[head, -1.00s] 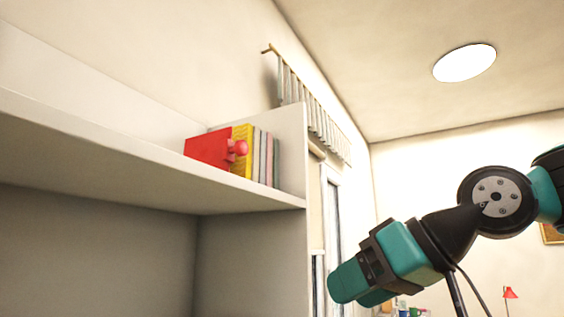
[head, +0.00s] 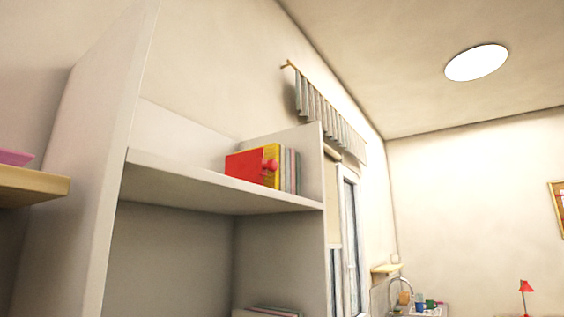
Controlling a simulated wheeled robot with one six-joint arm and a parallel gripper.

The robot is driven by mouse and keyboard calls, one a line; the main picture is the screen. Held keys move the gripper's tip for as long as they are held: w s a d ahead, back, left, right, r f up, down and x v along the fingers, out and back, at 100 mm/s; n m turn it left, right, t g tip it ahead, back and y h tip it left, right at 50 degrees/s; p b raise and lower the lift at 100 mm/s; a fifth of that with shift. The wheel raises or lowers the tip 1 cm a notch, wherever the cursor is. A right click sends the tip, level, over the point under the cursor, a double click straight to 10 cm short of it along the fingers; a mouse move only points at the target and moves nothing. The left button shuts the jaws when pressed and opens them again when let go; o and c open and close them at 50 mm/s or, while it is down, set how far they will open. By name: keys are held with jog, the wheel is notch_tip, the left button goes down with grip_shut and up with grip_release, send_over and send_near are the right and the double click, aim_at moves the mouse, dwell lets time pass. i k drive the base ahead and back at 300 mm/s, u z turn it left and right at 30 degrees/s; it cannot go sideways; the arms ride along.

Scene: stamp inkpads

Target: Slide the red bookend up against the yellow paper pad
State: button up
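The red bookend (head: 243,165) stands on the upper shelf of the white shelving unit, with a round red knob (head: 270,165) sticking out at its right side. The yellow paper pad (head: 275,152) stands upright just right of the bookend, partly hidden by the bookend and knob. From here they look touching or very close, but I cannot tell whether a gap lies between them. My gripper is not in view.
Several thin grey, pink and green pads (head: 290,168) stand right of the yellow pad, near the unit's right side wall (head: 312,170). The shelf (head: 180,178) is bare left of the bookend. A tall white side panel (head: 95,170) bounds the left. More flat items (head: 272,312) lie below.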

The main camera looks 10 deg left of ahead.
aim_at(251, 167)
jog(key=z, duration=1.2)
jog(key=i, duration=0.4)
jog(key=u, duration=2.2)
